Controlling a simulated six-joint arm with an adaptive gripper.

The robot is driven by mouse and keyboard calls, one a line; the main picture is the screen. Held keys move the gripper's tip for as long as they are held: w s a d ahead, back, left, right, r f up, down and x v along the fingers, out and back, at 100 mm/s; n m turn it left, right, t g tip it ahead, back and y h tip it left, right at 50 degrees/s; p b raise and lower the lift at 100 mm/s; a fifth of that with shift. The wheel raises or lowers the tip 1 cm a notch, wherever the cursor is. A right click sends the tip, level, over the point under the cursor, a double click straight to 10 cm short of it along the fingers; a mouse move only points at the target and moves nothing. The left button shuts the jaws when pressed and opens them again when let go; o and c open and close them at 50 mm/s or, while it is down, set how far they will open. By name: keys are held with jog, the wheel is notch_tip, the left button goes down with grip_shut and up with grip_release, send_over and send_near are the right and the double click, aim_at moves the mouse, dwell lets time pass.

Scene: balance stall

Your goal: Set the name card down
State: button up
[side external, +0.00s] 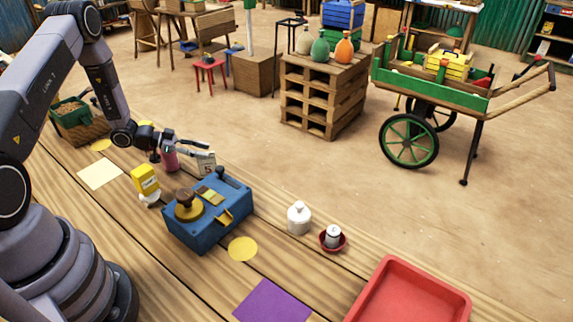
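The name card (206,164), a small pale card with dark marks, is at the fingertips of my gripper (201,149). My gripper reaches in from the left and appears shut on the card's upper part. The card is just behind the blue balance box (215,232); whether its lower edge touches anything is hard to tell. A brass-coloured pan with a brown knob (188,206) sits on the box.
A yellow box-like item (145,180) stands left of the balance. A white bottle (299,218), a small red dish (333,240) with a white item, a purple mat (271,301), a yellow disc (242,249) and a red tray (412,296) are on the right. A pale square (100,174) lies bare.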

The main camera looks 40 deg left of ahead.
jog(key=r+v, duration=0.1)
jog(key=v, duration=1.1)
jog(key=w+a+r+y, duration=0.2)
jog(key=w+r+y, duration=0.45)
jog(key=r, duration=0.25)
jog(key=d+r+n+y, duration=0.35)
jog(key=r+y, duration=0.25)
jog(key=r, duration=0.8)
jog(key=s+d+r+n+g, duration=0.1)
jog(key=s+d+r+n, duration=0.1)
jog(key=s+d+r, duration=0.3)
jog(key=s+d+r+n+g, duration=0.1)
jog(key=s+d+r+n, duration=0.2)
jog(key=s, duration=0.5)
jog(key=s+d+f+g+h, duration=0.2)
jog(key=s+d+f+h, duration=0.1)
jog(key=s+d, duration=0.7)
jog(key=s, duration=0.3)
